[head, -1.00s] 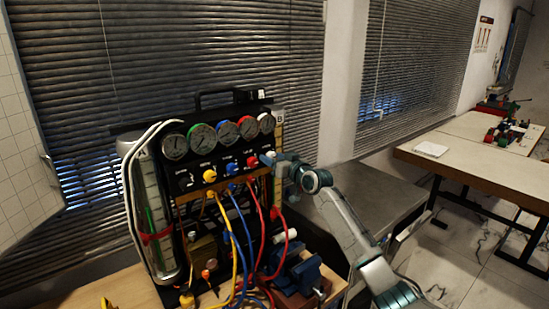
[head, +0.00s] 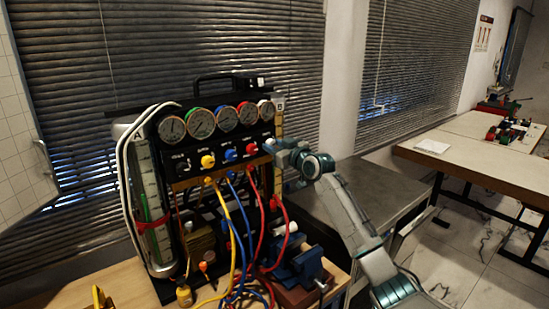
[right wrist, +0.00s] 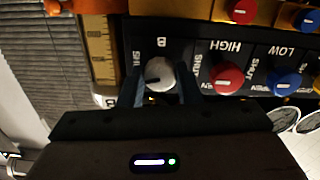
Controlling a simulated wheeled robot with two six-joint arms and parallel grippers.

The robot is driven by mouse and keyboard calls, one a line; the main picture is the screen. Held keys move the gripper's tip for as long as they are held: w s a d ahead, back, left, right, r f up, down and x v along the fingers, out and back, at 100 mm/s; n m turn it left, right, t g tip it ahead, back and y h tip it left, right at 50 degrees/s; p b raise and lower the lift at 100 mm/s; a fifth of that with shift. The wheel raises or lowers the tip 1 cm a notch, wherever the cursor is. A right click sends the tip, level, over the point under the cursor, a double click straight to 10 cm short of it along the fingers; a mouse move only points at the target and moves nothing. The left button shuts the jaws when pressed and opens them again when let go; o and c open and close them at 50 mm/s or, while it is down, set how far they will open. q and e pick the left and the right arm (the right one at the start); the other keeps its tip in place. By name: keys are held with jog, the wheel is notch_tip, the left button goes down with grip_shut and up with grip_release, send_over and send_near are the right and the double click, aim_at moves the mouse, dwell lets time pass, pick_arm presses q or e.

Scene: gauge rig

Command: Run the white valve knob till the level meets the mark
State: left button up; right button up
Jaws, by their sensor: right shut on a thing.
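The white valve knob (right wrist: 160,73) sits on the black panel beside a letter B, with a dark pointer line on its face. My right gripper (right wrist: 157,88) is shut on it, one finger on each side. In the head view my right gripper (head: 270,148) is at the panel's right end and hides the knob. The scale column B (head: 279,125) stands at the rig's right side; part of its scale (right wrist: 97,45) shows in the right wrist view, but I cannot make out its level. An orange-red piece (right wrist: 52,7) is beside that scale. My left gripper is not in view.
Red (right wrist: 226,78) and blue (right wrist: 284,82) knobs sit close beside the white one. Yellow, blue and red hoses (head: 262,215) hang in front of the rig. Column A (head: 150,185) has a red band.

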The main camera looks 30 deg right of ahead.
jog(key=shift+n+b, duration=0.65)
jog(key=shift+n, duration=0.35)
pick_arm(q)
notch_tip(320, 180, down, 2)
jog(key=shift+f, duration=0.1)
pick_arm(e)
jog(key=o, duration=1)
jog(key=shift+c, duration=0.2)
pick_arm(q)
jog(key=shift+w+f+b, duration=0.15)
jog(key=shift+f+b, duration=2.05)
pick_arm(e)
jog(key=s, duration=1)
jog(key=shift+s+d, duration=0.4)
jog(key=shift+d, duration=0.05)
